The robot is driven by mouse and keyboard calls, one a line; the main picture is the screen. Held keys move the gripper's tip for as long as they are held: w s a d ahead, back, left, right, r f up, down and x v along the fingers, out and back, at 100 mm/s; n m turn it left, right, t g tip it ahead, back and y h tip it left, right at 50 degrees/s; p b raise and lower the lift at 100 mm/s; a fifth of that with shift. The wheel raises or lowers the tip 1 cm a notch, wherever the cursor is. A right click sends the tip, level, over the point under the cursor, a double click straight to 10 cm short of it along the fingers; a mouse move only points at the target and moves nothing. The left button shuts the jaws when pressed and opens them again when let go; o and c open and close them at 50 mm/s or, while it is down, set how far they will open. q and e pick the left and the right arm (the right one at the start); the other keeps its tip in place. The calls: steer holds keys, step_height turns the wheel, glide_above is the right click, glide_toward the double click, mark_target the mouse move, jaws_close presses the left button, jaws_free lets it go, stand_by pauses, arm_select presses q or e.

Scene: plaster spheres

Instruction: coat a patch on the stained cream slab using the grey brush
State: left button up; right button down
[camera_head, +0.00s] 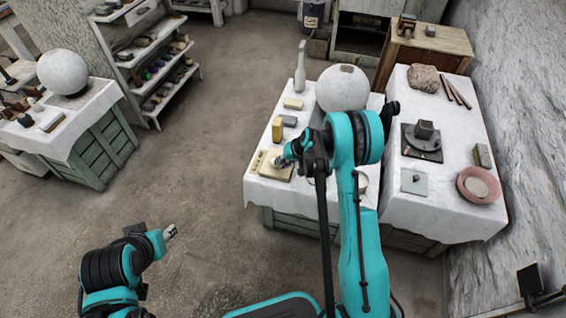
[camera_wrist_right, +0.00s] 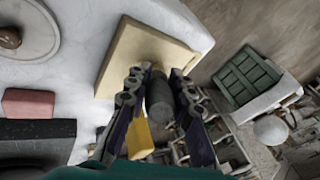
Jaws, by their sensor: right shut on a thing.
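The cream slab (camera_head: 270,172) lies near the left front part of the middle table. In the right wrist view the cream slab (camera_wrist_right: 118,62) is a pale square plate with a tan stain near its middle. My right gripper (camera_head: 281,163) is over the slab; in the wrist view my right gripper (camera_wrist_right: 158,78) is shut on the grey brush (camera_wrist_right: 159,102). The brush's far end overlaps the stained part of the slab; I cannot tell whether it touches. The brush is too small to make out in the head view. My left gripper (camera_head: 170,232) is away from the tables, over the floor.
A white plaster sphere (camera_head: 342,88), a yellow block (camera_head: 277,129), a grey block (camera_head: 289,121) and a pale bottle (camera_head: 300,68) stand on the middle table. The right table holds a pink bowl (camera_head: 479,186) and a dark turntable (camera_head: 422,142). Open floor lies left.

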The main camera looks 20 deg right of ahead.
steer(key=shift+s+a+f, duration=0.2)
steer(key=shift+f, duration=0.2)
stand_by(0.5)
steer(key=shift+w+d+f, duration=0.15)
steer(key=shift+w+d, duration=0.35)
steer(key=shift+w, duration=0.2)
steer(key=shift+w+d+f, duration=0.1)
steer(key=shift+w+d, duration=0.4)
steer(key=shift+w, duration=0.15)
steer(key=shift+f, duration=0.4)
steer(key=shift+s+a+f, duration=0.25)
steer(key=shift+s+a, duration=0.7)
steer(key=shift+s, duration=0.3)
steer(key=shift+f, duration=0.35)
